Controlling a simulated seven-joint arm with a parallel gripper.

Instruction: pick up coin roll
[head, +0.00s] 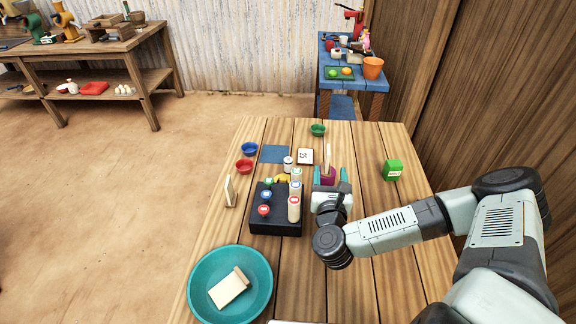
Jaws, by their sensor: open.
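Several cream cylinders that look like coin rolls stand on a black tray (276,228) in the middle of the table. A taller roll with a red mark (294,210) is at the tray's right front, with a blue-marked roll (296,190) and a green-marked roll (296,175) behind it. Shorter red (264,210) and blue (266,195) tops show on the left. My gripper (331,174) is open, just right of the tray. A purple thing (326,181) with an upright pale slab (327,158) shows between or behind its fingers; I cannot tell whether they touch.
A teal bowl (203,310) holding a pale block (229,288) is at the front left. A green box (392,170) stands at the right. Red (244,165), blue (249,149) and green (318,130) small bowls and a blue mat (274,153) are farther back. The front right table is partly clear.

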